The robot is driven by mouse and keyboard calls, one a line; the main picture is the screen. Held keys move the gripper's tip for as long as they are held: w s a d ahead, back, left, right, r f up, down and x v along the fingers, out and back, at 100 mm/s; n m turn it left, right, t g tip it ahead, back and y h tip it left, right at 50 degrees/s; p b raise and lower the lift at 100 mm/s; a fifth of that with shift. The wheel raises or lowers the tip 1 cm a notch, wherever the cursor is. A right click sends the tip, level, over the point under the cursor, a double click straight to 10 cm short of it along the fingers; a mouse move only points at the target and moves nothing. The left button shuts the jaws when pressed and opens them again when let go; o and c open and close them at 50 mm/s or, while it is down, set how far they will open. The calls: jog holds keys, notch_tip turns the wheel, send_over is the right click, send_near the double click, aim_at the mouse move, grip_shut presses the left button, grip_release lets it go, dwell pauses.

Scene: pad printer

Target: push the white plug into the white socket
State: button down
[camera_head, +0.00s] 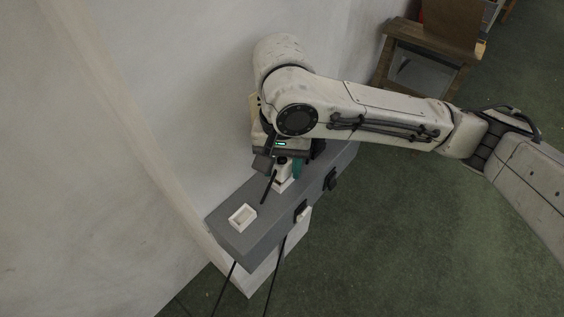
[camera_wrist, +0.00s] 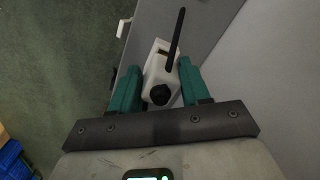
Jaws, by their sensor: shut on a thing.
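My gripper (camera_wrist: 158,90) has its two green fingers shut on a white block with a black knob, which I take as the white plug (camera_wrist: 157,67). In the head view, my gripper (camera_head: 283,166) is low over the grey ledge, with the plug under the wrist. A white piece (camera_head: 284,187) shows just below the gripper at the ledge; I cannot tell whether it is the plug's lower end or the white socket. A thin black rod or cable (camera_wrist: 176,40) stands beside the plug. Whether the plug is seated is hidden.
Black fittings (camera_head: 301,211) sit on the ledge's right side, and dark cables hang below. The wall is close on the left. Green floor lies open to the right.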

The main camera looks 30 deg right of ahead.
aim_at(282, 161)
jog(key=shift+f, duration=0.4)
jog(key=shift+c, duration=2.3)
grip_release()
jog(key=shift+r, duration=0.1)
notch_tip(282, 161, up, 11)
jog(key=shift+f+p, duration=0.2)
jog(key=shift+p, duration=0.85)
